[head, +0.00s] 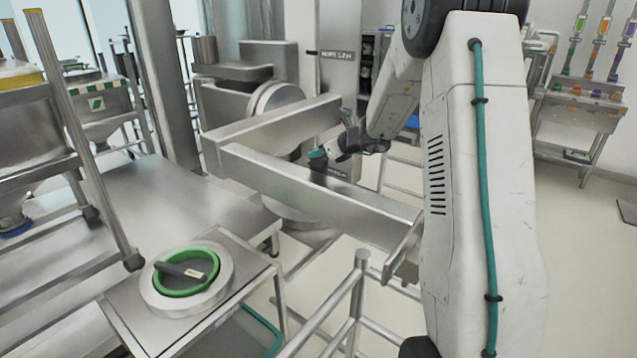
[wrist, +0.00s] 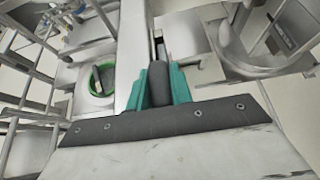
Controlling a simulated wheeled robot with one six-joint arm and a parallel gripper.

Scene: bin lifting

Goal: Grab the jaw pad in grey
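In the head view my gripper (head: 319,155), with teal fingertips, is at the steel lifting arms, close above the nearer beam (head: 320,193). A dark grey block (head: 337,173), which looks like the grey jaw pad, sits at that beam just below the fingertips. In the wrist view my two teal fingers (wrist: 161,88) stand apart on either side of a dark grey rounded piece (wrist: 159,86), likely this pad. It fills most of the gap between them. I cannot tell whether the fingers press on it or only straddle it. Its lower part is hidden by the gripper body.
A green ring (head: 160,287) with a dark bar (head: 181,270) inside lies on a round steel plate on a small table at the lower left. Steel railings (head: 362,262) stand in front of the beams. A steel bench (head: 150,205) fills the left.

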